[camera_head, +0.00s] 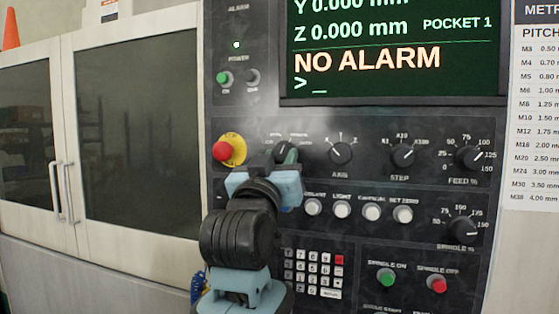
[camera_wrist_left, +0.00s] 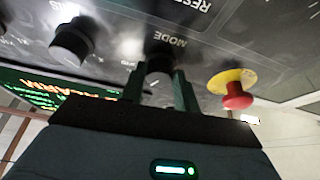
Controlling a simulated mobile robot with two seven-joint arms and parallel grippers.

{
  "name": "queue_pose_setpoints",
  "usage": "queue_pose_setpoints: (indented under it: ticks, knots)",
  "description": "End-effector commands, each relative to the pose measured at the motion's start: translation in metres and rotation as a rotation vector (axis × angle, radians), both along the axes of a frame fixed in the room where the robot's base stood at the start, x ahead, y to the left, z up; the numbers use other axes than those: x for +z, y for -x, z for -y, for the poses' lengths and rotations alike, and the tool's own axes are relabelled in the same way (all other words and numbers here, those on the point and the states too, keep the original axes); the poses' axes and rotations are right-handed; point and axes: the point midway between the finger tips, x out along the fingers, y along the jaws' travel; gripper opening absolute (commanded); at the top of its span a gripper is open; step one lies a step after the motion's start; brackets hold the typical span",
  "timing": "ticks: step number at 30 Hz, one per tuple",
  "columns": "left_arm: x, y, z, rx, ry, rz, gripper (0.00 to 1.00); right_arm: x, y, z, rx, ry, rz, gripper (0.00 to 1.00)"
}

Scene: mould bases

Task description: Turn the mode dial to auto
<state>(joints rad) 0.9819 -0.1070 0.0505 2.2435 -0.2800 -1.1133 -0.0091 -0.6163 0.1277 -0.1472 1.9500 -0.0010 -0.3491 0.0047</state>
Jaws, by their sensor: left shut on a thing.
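In the head view my left gripper (camera_head: 287,158) reaches the panel from below and hides most of the dial. My right gripper is in neither view.
A red emergency stop button (camera_head: 223,151) on a yellow ring sits just left of the dial. The axis knob (camera_head: 341,153) is to the right. A row of white buttons (camera_head: 342,210) lies below. The screen (camera_head: 395,50) above reads "NO ALARM".

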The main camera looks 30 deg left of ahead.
Motion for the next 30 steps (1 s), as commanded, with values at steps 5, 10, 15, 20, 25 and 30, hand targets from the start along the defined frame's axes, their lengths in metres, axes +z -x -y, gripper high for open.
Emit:
queue_pose_setpoints:
  ticks: [5, 10, 15, 20, 25, 30]
  knots:
    - [-0.0001, 0.0007, -0.0022, 0.003, -0.124, -0.029, 0.08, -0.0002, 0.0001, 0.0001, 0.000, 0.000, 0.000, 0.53]
    - [0.0001, 0.0010, -0.0040, 0.004, -0.258, -0.062, 0.08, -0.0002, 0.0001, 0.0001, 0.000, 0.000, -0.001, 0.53]
    - [0.0005, 0.0013, -0.0051, 0.003, -0.384, -0.093, 0.08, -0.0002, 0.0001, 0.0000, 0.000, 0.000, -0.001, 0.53]
    - [0.0005, 0.0013, -0.0058, 0.003, -0.479, -0.117, 0.08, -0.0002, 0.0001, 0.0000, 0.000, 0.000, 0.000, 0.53]
    - [0.0006, 0.0013, -0.0059, 0.001, -0.549, -0.133, 0.08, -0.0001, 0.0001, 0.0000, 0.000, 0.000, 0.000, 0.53]
    - [0.0007, 0.0013, -0.0060, -0.001, -0.583, -0.142, 0.08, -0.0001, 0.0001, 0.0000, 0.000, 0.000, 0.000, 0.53]
